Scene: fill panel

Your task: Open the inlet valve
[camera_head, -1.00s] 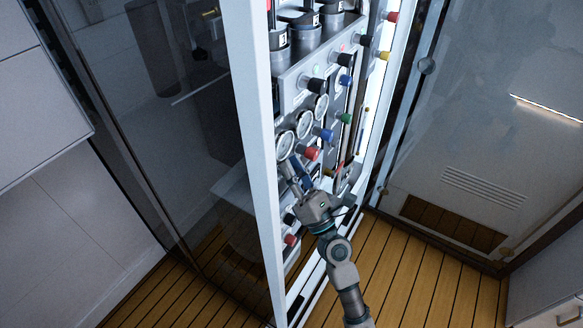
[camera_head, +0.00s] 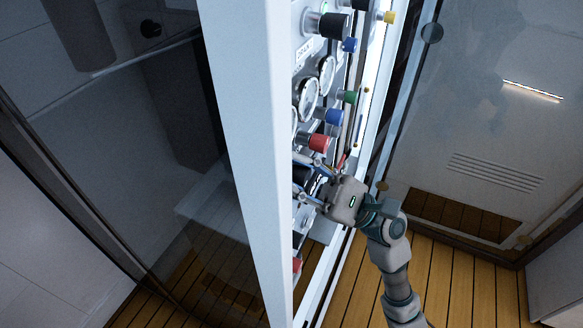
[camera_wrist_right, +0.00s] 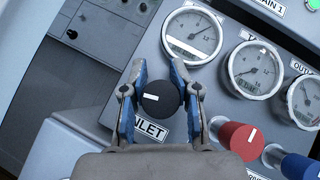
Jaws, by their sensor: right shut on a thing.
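The inlet valve is a black round knob (camera_wrist_right: 159,98) with a white mark, shown in the right wrist view above a label (camera_wrist_right: 150,130) of which "NLET" can be read. My right gripper (camera_wrist_right: 160,92) is shut on this knob, with a blue-padded finger on each side of it. In the head view my right gripper (camera_head: 311,182) reaches the lower part of the panel from the right, and the knob is mostly hidden there by the fingers. My left gripper is not in view.
A red knob (camera_wrist_right: 242,139) and a blue knob (camera_wrist_right: 298,166) sit close to the right of the gripper. Several gauges, including one (camera_wrist_right: 192,35), line the panel above. A white cabinet post (camera_head: 250,150) and a glass door (camera_head: 480,120) flank the panel.

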